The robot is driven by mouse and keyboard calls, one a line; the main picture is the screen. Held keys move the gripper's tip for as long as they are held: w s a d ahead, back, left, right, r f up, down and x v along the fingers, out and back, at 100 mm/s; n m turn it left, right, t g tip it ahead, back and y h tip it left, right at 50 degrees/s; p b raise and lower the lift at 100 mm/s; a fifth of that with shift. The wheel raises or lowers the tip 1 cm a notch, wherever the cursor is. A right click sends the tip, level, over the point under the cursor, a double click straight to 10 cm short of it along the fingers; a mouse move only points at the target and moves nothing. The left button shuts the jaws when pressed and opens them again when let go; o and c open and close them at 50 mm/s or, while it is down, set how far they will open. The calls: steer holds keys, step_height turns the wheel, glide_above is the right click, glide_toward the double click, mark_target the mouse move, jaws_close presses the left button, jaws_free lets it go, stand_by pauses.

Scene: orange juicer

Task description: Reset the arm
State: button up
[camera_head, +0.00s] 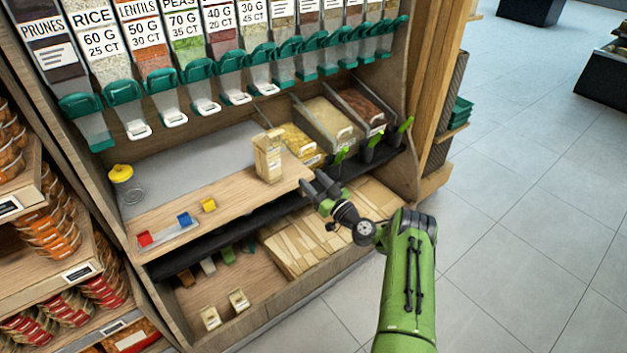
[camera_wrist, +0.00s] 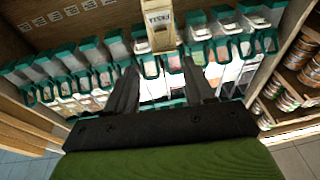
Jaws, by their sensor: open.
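My gripper (camera_head: 316,188) is at the end of my green arm, in front of the shelf's right part. In the wrist view its two dark fingers (camera_wrist: 163,78) are spread apart with nothing between them. A beige carton with a label (camera_head: 268,160) stands upright on the wooden counter, just left of and behind my gripper in the head view. In the wrist view a labelled carton (camera_wrist: 159,28) shows beyond the fingertips, apart from them.
Bulk dispensers with green spouts (camera_head: 198,75) line the back. A yellow-lidded jar (camera_head: 122,174) and small coloured blocks (camera_head: 184,219) sit on the counter's left. Bins (camera_head: 330,118) with green-handled scoops stand right. Open floor (camera_head: 540,180) lies to the right.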

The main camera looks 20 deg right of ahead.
stand_by(0.3)
steer(key=w+a+r+n+g+y+p, duration=0.15)
steer(key=a+r+n+g+y, duration=0.35)
steer(key=a+r, duration=0.7)
steer(key=s+a+r+g+h+p, duration=0.3)
steer(key=s+a+r+g, duration=0.35)
steer(key=s+r, duration=0.2)
steer(key=s+a+r+m+g+h+p, duration=0.15)
steer(key=s+r+h, duration=0.4)
steer(key=s, duration=0.85)
steer(key=s+d+m+h+p, duration=0.1)
steer(key=s+d+m, duration=0.1)
steer(key=s, duration=0.8)
steer(key=s+d+r+m+g+h, duration=0.1)
steer(key=s+m, duration=0.3)
steer(key=s, duration=0.6)
steer(key=shift+d+r+m+p, duration=0.25)
steer(key=shift+d+m+p, duration=0.15)
steer(key=shift+d, duration=0.15)
